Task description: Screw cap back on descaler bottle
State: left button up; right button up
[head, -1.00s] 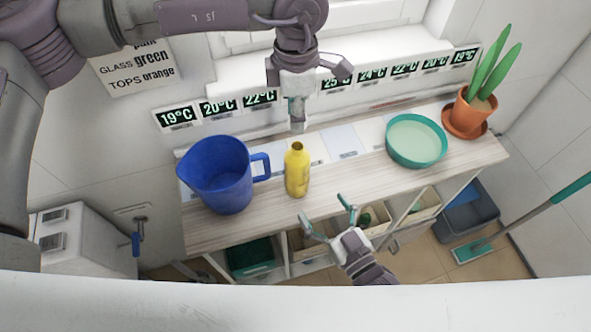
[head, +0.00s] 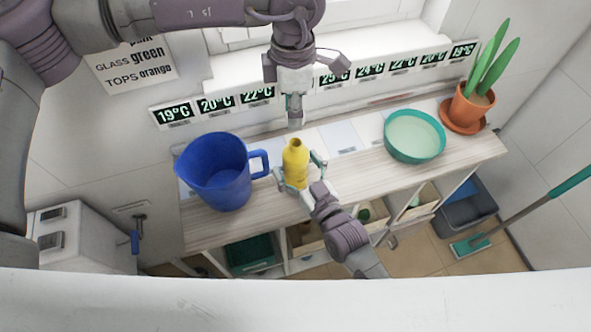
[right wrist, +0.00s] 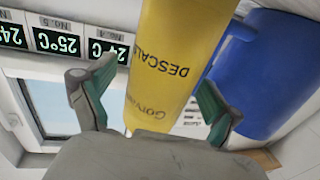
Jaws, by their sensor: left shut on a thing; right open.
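The yellow descaler bottle (head: 295,158) stands upright on the wooden counter, right of the blue jug. Its lettering shows upside down in the right wrist view (right wrist: 172,60). My right gripper (head: 298,170) is open, with one finger on each side of the bottle's body; the wrist view shows its fingers (right wrist: 155,98) apart around the bottle. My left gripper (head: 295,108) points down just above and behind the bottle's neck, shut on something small. The cap itself is hard to make out between its fingers.
A blue jug (head: 215,172) stands close left of the bottle, its handle towards it. A green bowl (head: 414,155) and a potted plant (head: 470,105) stand to the right. The wooden counter (head: 365,178) is clear between bottle and bowl.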

aim_at(294, 143)
jog(key=shift+w+a, duration=0.15)
jog(key=shift+w, duration=0.1)
grip_shut()
pick_arm(q)
jog(key=shift+f, duration=2.5)
jog(key=shift+f, duration=0.9)
jog(key=shift+f, duration=0.55)
